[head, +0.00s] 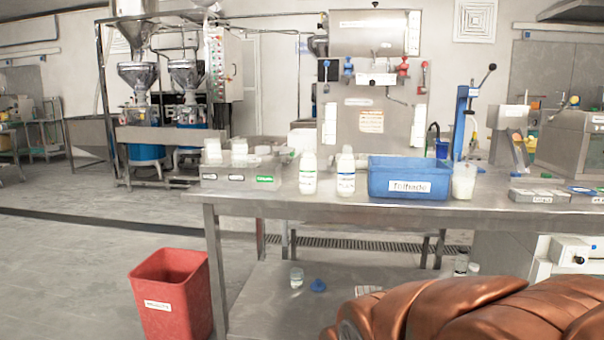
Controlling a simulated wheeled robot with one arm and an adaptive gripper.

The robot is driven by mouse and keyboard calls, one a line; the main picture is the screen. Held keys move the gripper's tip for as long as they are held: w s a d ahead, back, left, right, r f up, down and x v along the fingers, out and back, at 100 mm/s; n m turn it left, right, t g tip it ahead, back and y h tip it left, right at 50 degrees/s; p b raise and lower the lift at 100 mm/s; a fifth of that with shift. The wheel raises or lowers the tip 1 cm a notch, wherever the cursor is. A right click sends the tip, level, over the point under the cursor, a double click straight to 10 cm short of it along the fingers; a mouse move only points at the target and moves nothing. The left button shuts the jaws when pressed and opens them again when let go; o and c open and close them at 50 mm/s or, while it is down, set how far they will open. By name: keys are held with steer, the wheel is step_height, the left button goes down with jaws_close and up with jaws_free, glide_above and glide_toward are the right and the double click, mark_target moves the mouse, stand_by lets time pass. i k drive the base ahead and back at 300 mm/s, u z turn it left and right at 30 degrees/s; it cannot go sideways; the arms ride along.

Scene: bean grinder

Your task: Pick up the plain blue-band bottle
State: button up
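Two white bottles stand upright on the steel table, left of the blue bin. The left bottle (308,173) has a small label low on its body. Nothing touches either bottle. My gripper's fingertips do not show.
The blue bin (378,180) stands right of the bottles, with a whitish jar (464,181) beside it. A grey tray unit (236,178) is to their left. The steel table (400,209) has a bare front strip. A red bin (168,295) stands on the floor at left.

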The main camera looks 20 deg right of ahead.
mark_target(346, 165)
steer(key=u, duration=0.1)
steer(key=i, duration=0.9)
steer(key=z, duration=0.3)
